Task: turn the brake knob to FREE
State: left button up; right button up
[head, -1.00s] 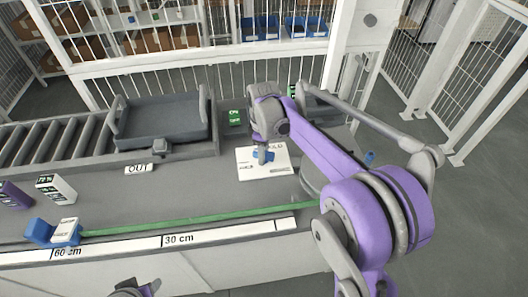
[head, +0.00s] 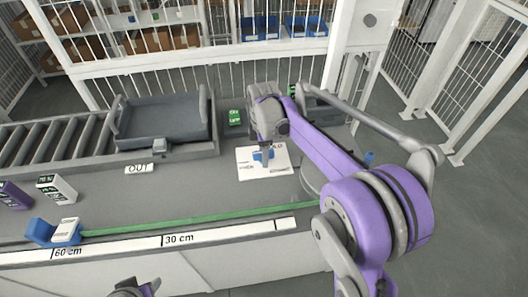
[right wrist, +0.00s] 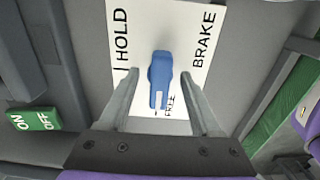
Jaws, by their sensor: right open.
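The blue brake knob (right wrist: 161,72) sits on a white plate (right wrist: 185,20) lettered HOLD, BRAKE and FREE. Its white pointer stripe lies at the lower end, toward the FREE lettering. My right gripper (right wrist: 159,78) is open, with one finger on each side of the knob and a visible gap to each. In the head view the right gripper (head: 266,150) is over the white plate (head: 282,168), and the knob (head: 257,156) is partly hidden by it.
A green ON/OFF block (right wrist: 35,119) is near the plate. A grey tray (head: 162,118) stands behind the OUT label (head: 139,169). A green strip (head: 180,220) and a white ruler (head: 200,237) run along the front edge. A blue holder (head: 40,230) sits front left.

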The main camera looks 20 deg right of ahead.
dwell(0.3)
jog(key=shift+r+p, duration=2.5)
jog(key=shift+r, duration=2.05)
pick_arm(q)
notch_tip(320, 180, up, 6)
jog(key=w, duration=0.2)
jog(key=shift+s+r, duration=0.1)
